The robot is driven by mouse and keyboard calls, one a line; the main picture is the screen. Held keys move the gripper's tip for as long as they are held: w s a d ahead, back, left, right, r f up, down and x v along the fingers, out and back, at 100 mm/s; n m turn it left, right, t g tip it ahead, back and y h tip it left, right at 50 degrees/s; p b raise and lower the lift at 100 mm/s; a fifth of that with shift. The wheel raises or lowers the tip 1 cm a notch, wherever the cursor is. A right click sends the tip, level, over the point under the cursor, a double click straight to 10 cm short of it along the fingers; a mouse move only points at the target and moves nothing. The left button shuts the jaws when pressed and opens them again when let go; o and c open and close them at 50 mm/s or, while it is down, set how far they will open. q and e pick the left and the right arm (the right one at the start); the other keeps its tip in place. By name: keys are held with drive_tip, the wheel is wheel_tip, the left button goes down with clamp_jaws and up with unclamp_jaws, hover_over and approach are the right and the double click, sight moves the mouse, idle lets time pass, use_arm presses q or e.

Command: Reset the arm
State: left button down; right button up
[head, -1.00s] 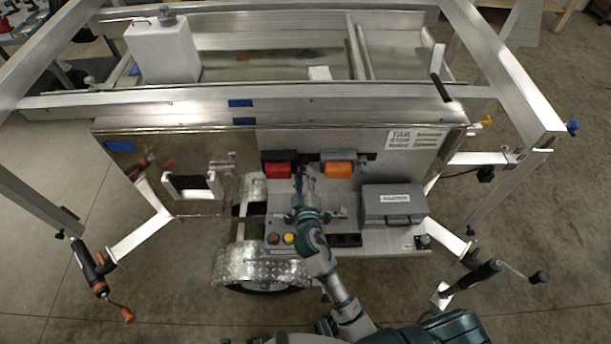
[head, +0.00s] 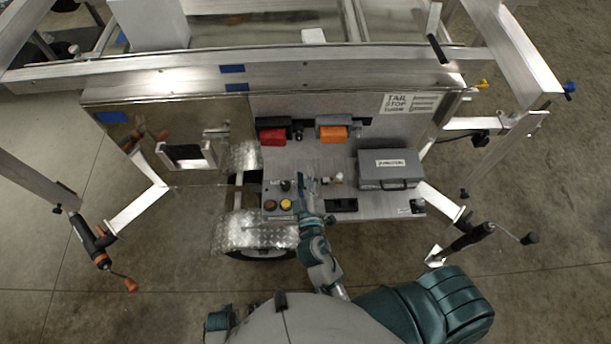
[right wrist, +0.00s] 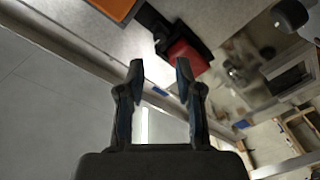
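My right arm reaches up from the bottom middle of the head view. Its gripper (head: 306,190) is over the small shelf of the trailer panel (head: 290,146), below the red light (head: 272,137) and the orange light (head: 333,133). In the right wrist view the two fingers (right wrist: 158,85) stand apart with nothing between them. The red light (right wrist: 187,60) shows beyond the fingertips, and the orange light (right wrist: 115,8) is at the top. My left gripper does not show in the head view.
A grey box (head: 389,169) stands on the shelf right of my gripper. A red and a yellow button (head: 286,204) are just left of it. A diamond-plate fender (head: 254,231) lies lower left. Crank-handled jacks (head: 95,243) stand at both sides. Open concrete floor is in front.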

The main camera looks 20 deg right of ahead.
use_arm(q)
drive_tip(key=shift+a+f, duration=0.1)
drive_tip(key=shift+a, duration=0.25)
use_arm(e)
drive_tip(key=shift+a+r, duration=0.1)
drive_tip(key=shift+a, duration=0.4)
drive_tip(key=shift+d, duration=0.1)
